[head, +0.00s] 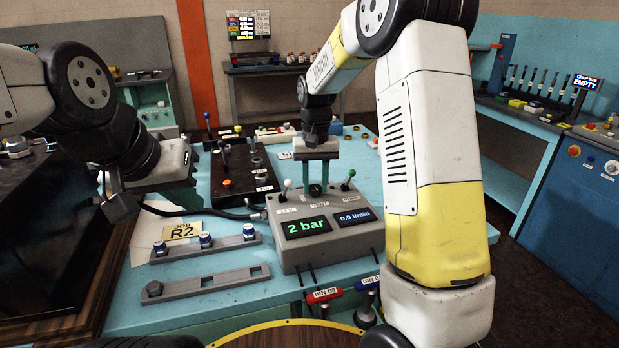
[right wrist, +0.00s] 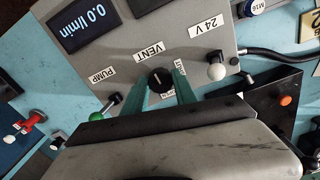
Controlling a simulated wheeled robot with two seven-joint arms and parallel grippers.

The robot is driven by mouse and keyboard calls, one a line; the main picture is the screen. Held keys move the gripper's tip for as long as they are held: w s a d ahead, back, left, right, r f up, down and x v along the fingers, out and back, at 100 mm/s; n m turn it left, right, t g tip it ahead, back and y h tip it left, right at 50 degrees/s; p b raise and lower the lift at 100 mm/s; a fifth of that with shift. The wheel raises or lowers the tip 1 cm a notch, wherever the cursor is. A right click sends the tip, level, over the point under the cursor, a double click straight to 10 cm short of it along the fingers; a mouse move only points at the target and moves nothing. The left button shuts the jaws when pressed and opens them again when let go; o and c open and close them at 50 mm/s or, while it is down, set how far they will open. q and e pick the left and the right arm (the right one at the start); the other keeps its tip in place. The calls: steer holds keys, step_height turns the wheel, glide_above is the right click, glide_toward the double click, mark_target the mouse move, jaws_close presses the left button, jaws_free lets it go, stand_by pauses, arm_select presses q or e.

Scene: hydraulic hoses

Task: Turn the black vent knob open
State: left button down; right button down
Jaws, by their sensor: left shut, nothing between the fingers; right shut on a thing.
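The black vent knob (right wrist: 159,79) sits on the grey control box (head: 290,247) below the VENT label (right wrist: 148,54). My right gripper (right wrist: 160,88) is shut on the knob, with one green finger on each side of it. In the head view the right gripper (head: 317,176) comes down onto the box top between the white and green levers. A small light mark shows on the knob. Small labels by the knob are partly hidden by the fingers. My left gripper (head: 176,170) is shut and empty, away from the box at the left; its fingertips are not clear.
The white-tipped lever (right wrist: 216,70) and green-tipped lever (right wrist: 97,117) stand on either side of the knob. The box displays read 2 bar (head: 306,226) and 0.0 l/min (head: 355,217). A black hose (head: 200,211) runs to the box's left. Grey racks (head: 215,280) lie in front.

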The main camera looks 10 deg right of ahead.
mark_target(315, 187)
steer(key=shift+w+r+m, duration=0.1)
steer(key=shift+m, duration=0.4)
steer(key=c, duration=1)
jaws_free()
step_height(315, 187, up, 7)
steer(key=shift+f, duration=0.1)
steer(key=shift+r, duration=0.45)
